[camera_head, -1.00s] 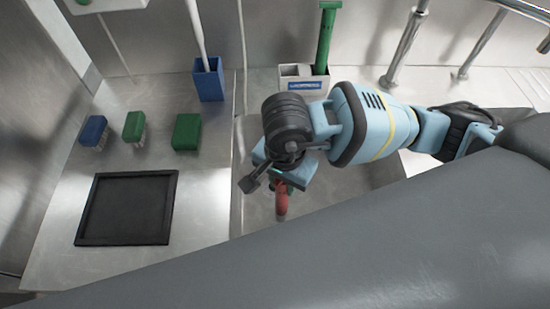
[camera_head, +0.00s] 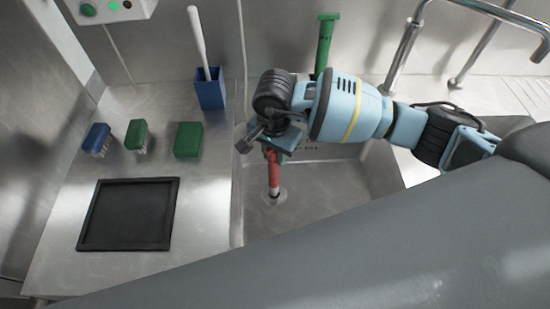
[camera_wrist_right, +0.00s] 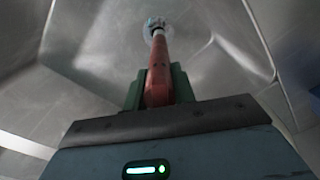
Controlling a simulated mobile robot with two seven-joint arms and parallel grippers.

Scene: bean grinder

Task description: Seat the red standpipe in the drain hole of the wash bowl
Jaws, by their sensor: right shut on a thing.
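The red standpipe (camera_head: 274,172) hangs down from my right gripper (camera_head: 272,152) over the wash bowl (camera_head: 330,195). Its lower end shows against the round drain fitting (camera_head: 275,196) on the bowl floor. My right gripper is shut on the standpipe's upper part. In the right wrist view the standpipe (camera_wrist_right: 159,70) runs from between the green fingers (camera_wrist_right: 155,90) to the pale drain area (camera_wrist_right: 155,27). I cannot tell whether its tip is in the hole or just above it. My left gripper is not in view.
On the left counter (camera_head: 205,215) lie a black tray (camera_head: 130,215), a blue brush (camera_head: 97,138), a green brush (camera_head: 137,134) and a green block (camera_head: 188,140). A blue holder (camera_head: 210,90) stands behind. A green-handled tool (camera_head: 325,45) and the chrome tap (camera_head: 400,60) are at the back.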

